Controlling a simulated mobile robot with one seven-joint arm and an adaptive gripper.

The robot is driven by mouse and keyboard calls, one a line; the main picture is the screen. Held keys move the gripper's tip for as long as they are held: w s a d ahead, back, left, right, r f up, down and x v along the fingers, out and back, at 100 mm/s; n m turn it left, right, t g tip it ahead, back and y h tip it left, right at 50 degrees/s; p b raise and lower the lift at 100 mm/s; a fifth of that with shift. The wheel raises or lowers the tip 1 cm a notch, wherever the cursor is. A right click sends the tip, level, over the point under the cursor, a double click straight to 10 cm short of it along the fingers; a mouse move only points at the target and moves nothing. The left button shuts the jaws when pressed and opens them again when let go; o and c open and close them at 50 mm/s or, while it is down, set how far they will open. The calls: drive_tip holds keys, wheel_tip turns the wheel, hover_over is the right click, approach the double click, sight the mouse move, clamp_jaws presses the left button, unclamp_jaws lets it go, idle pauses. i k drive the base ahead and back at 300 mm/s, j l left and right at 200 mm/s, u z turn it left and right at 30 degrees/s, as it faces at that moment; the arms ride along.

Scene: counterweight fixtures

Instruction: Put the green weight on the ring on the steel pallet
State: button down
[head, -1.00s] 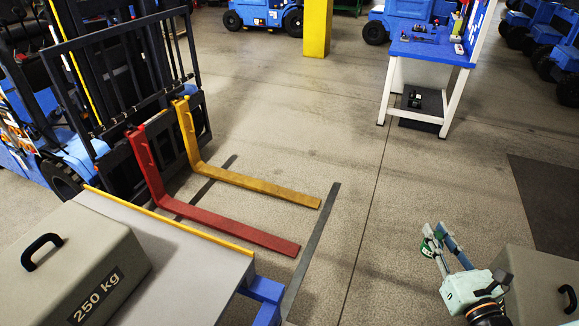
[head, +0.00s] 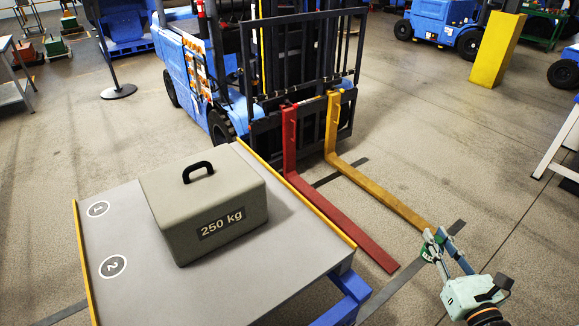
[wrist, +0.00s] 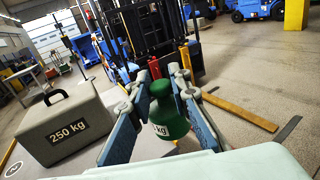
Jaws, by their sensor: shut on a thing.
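The green weight (head: 431,252) is held between the fingers of my gripper (head: 437,240), over the floor at the lower right of the head view. In the wrist view the green weight (wrist: 168,112) hangs upright between the two fingers, its white label partly hidden. A grey steel platform (head: 290,262) with yellow side edges stands at the lower left, left of my gripper and apart from it. Two white rings, marked 1 (head: 98,209) and 2 (head: 113,266), lie on its left part, both uncovered.
A big grey 250 kg block (head: 205,212) with a black handle sits on the platform, right of the rings. A forklift's red fork (head: 345,224) and yellow fork (head: 385,195) reach toward my gripper. A yellow post (head: 497,50) stands behind. Open floor lies between.

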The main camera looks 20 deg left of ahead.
sight(99, 209)
drive_tip(key=u, duration=2.1)
drive_tip(key=i+j+u, duration=0.1)
drive_tip(key=j+u, duration=0.35)
drive_tip(key=i+j+u, duration=0.2)
drive_tip(key=j, duration=0.25)
drive_tip(key=i+j+u, duration=0.1)
drive_tip(key=j+u, duration=0.15)
drive_tip(key=j, duration=0.15)
drive_tip(key=i+j+u, duration=0.2)
drive_tip(key=j, duration=0.2)
drive_tip(key=i+j+u, duration=0.1)
drive_tip(key=i+j, duration=0.15)
drive_tip(key=i+j+u, duration=0.1)
drive_tip(key=i, duration=0.3)
drive_tip(key=i+j+z, duration=0.15)
drive_tip(key=i, duration=0.3)
drive_tip(key=i+j+z, duration=0.15)
drive_tip(key=i, duration=0.25)
drive_tip(key=i+z, duration=0.25)
drive_tip(key=i, duration=0.15)
drive_tip(key=i+z, duration=0.25)
drive_tip(key=i, duration=0.2)
